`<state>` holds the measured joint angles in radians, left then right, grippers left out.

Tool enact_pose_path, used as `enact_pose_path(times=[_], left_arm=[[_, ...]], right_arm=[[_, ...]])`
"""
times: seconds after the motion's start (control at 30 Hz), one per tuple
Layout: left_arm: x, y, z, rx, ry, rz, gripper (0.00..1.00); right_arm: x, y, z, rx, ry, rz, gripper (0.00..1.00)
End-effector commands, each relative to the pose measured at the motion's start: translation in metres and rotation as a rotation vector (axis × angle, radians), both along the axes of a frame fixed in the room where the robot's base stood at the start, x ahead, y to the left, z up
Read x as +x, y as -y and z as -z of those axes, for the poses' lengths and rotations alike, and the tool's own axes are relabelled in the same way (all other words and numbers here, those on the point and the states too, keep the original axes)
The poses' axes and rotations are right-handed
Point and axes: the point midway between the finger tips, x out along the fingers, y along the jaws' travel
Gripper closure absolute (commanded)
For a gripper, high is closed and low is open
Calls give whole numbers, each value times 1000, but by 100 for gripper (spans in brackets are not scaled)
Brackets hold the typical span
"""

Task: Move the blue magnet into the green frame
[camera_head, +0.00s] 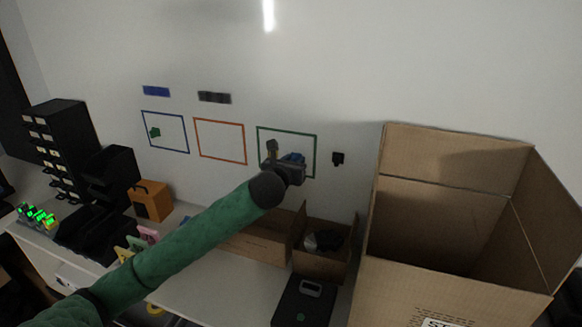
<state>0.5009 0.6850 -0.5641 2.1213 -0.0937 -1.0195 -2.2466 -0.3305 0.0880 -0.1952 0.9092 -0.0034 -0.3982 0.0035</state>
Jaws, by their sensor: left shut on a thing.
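The green frame (316,150) is an outlined rectangle on the white wall, right of an orange frame. My left arm, in a green sleeve, reaches up from the lower left to it. My left gripper (287,163) is in front of the frame's lower part and shut on the blue magnet (293,157). The magnet shows as a small blue patch, partly hidden by the gripper. It appears inside the frame's outline; I cannot tell whether it touches the wall. My right gripper is not in view.
A blue frame (143,122) holding a green magnet (155,132) and the orange frame (244,140) are to the left. A black piece (338,158) is on the wall to the right. A big open carton (450,270) fills the right side. Smaller boxes (318,268) stand below the gripper.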

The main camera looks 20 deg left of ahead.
Motion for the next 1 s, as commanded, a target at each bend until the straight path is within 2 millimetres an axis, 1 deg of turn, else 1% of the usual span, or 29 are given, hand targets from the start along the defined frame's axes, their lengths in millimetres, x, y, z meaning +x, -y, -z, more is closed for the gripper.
enact_pose_path(times=[1.0], left_arm=[[9,0,-1,0,0,0,91]], right_arm=[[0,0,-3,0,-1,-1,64]])
